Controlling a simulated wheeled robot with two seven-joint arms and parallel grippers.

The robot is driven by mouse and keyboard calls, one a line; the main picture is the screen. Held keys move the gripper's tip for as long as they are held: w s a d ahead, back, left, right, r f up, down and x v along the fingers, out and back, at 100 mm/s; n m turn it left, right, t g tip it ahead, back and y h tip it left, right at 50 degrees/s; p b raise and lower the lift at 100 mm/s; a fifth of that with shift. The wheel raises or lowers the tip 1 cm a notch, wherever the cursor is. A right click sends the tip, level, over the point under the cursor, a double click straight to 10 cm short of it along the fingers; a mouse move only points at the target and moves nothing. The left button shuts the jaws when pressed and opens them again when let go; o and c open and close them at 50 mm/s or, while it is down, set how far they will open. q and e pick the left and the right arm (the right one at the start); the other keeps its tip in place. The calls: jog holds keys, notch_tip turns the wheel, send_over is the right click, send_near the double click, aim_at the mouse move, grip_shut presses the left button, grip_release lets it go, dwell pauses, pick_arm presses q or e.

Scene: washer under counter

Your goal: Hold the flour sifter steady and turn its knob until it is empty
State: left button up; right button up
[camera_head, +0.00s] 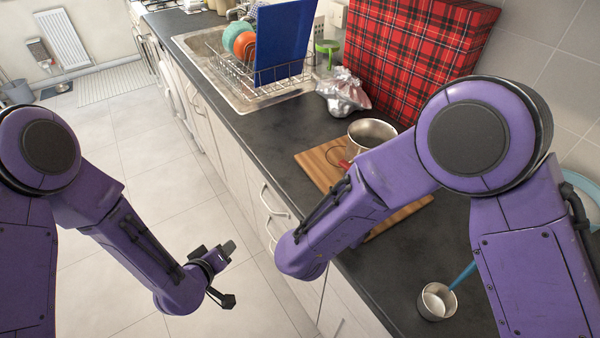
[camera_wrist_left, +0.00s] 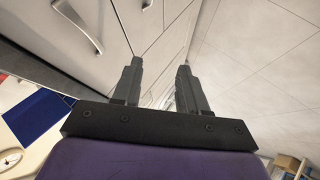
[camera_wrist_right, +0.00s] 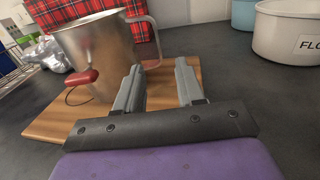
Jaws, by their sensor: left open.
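The flour sifter (camera_head: 372,133) is a metal cup standing upright on a wooden board (camera_head: 318,166) on the counter. In the right wrist view the sifter (camera_wrist_right: 112,55) shows its red knob (camera_wrist_right: 82,77) on a wire crank at its left and a handle on its right side. My right gripper (camera_wrist_right: 160,65) is open and empty, facing the sifter's handle side, apart from it. My right forearm hides that gripper in the head view. My left gripper (camera_head: 231,275) is open and empty over the floor, in front of the cabinets. The sifter's contents cannot be seen.
A small metal cup (camera_head: 436,301) with a blue handle stands on the counter's near right. A dish rack (camera_head: 262,75), crumpled foil bag (camera_head: 343,92) and red plaid box (camera_head: 412,50) are at the back. Cabinet handles stick out along the counter front.

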jog(key=shift+w+f, duration=0.2)
jog(key=shift+w, duration=0.2)
pick_arm(q)
jog(key=w+d+r+m+t+h, duration=0.2)
jog(key=w+d+r+h, duration=0.55)
jog(key=d+r, duration=0.5)
pick_arm(e)
jog(key=shift+s+r, duration=0.1)
jog(key=shift+s, duration=0.15)
jog(key=shift+s+r, duration=0.15)
jog(key=shift+s, duration=0.1)
jog(key=shift+w, duration=0.3)
jog(key=shift+w+d, duration=0.15)
jog(key=shift+d, duration=0.15)
pick_arm(q)
jog(key=s+d+r+m+g+h, duration=0.2)
jog(key=d+r+g+h, duration=0.3)
jog(key=r, duration=0.4)
jog(key=shift+d+r+g, duration=0.4)
jog(key=shift+d+g, duration=0.1)
jog(key=shift+d, duration=0.6)
pick_arm(e)
jog(key=x, duration=0.9)
jog(key=shift+w+d, duration=0.2)
jog(key=shift+d, duration=0.15)
